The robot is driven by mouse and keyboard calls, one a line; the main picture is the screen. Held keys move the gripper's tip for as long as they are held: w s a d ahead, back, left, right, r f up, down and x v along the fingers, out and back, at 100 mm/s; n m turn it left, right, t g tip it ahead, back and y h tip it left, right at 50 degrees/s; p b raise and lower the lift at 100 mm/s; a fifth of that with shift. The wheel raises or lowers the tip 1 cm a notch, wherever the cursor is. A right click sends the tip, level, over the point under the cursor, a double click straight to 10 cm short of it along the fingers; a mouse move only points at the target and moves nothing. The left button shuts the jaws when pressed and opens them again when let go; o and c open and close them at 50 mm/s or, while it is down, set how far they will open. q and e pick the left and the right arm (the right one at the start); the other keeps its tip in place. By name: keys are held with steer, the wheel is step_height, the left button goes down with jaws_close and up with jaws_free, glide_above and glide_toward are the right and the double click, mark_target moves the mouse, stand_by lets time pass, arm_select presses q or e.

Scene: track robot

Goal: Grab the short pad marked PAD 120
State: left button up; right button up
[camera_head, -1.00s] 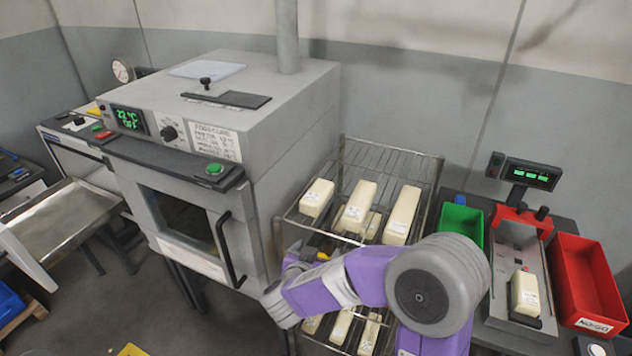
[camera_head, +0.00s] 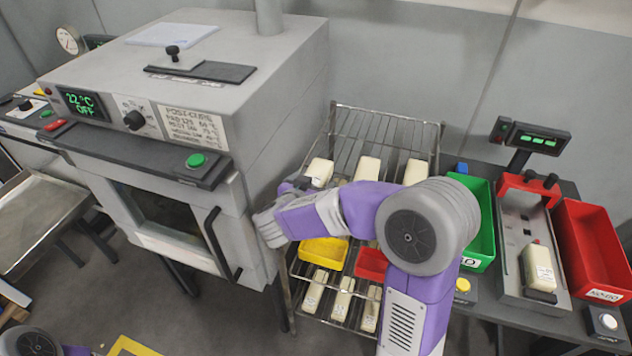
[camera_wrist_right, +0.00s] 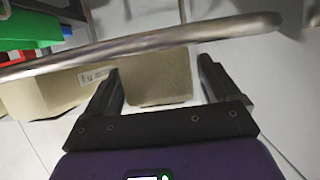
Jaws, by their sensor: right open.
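Three cream pads lie in a row on the rack's upper shelf: the left pad (camera_head: 320,172), the middle pad (camera_head: 367,169) and the right pad (camera_head: 417,171). Several more, including a lower pad (camera_head: 315,291), lie on the bottom shelf. Another pad (camera_head: 538,267) sits on the gauge at right. Their labels are too small to read, so I cannot tell which is PAD 120. My right gripper (camera_head: 292,187) is beside the upper left pad. In the right wrist view the open gripper (camera_wrist_right: 158,68) faces a pad (camera_wrist_right: 157,88), with a metal rail crossing in front. My left gripper is out of view.
The wire rack (camera_head: 437,135) stands between the grey oven (camera_head: 285,95) and the gauge bench. A yellow bin (camera_head: 323,254) and a red bin (camera_head: 371,264) sit on its middle shelf. A green bin (camera_head: 480,215) and a larger red bin (camera_head: 590,245) flank the gauge.

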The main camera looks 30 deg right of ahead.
steer(key=shift+w+d+f, duration=0.15)
steer(key=shift+w+d, duration=0.15)
steer(key=shift+c, duration=0.3)
steer(key=c, duration=1)
